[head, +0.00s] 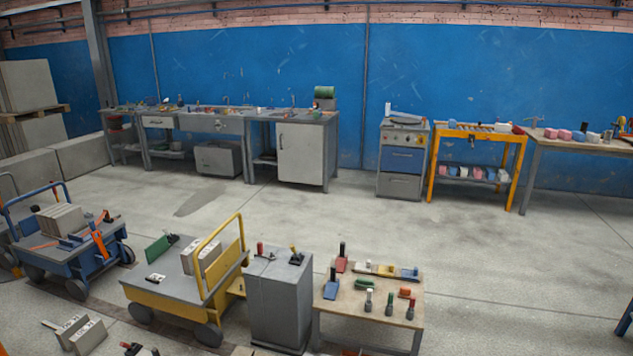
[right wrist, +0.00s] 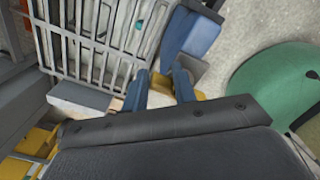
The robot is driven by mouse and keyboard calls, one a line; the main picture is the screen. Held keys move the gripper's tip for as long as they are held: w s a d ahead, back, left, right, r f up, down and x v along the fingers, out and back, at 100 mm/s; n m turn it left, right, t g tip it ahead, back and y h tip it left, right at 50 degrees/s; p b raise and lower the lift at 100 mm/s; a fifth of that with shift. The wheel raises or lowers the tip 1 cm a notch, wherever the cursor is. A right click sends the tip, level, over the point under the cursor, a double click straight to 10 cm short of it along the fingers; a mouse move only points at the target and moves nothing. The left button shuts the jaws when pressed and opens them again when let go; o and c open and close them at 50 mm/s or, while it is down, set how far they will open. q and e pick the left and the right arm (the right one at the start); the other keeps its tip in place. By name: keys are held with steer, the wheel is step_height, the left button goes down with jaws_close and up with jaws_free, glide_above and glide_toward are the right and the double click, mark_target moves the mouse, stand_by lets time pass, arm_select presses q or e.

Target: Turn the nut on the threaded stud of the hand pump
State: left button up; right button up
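I cannot make out the hand pump, its threaded stud or the nut for certain in either view. My right gripper (right wrist: 158,76) shows in the right wrist view as two blue fingers pointing away from the dark wrist body. The fingers stand apart with a gap between them, and I see nothing held there. Cream and yellow surfaces show behind the fingers. Neither gripper shows in the head view, and my left gripper is in no view.
In the head view, a grey cabinet (head: 279,305) stands between a yellow-handled trolley (head: 180,290) and a low wooden table (head: 341,303) with small tools. A blue trolley (head: 70,254) is at left. Workbenches line the blue wall. The middle floor is clear. Grey bars (right wrist: 95,45) fill the wrist view's upper left.

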steer(key=shift+o, duration=0.5)
step_height(320, 180, up, 8)
steer(key=b, duration=0.1)
steer(key=shift+s, duration=0.2)
steer(key=shift+f, duration=0.1)
steer(key=shift+w, duration=0.1)
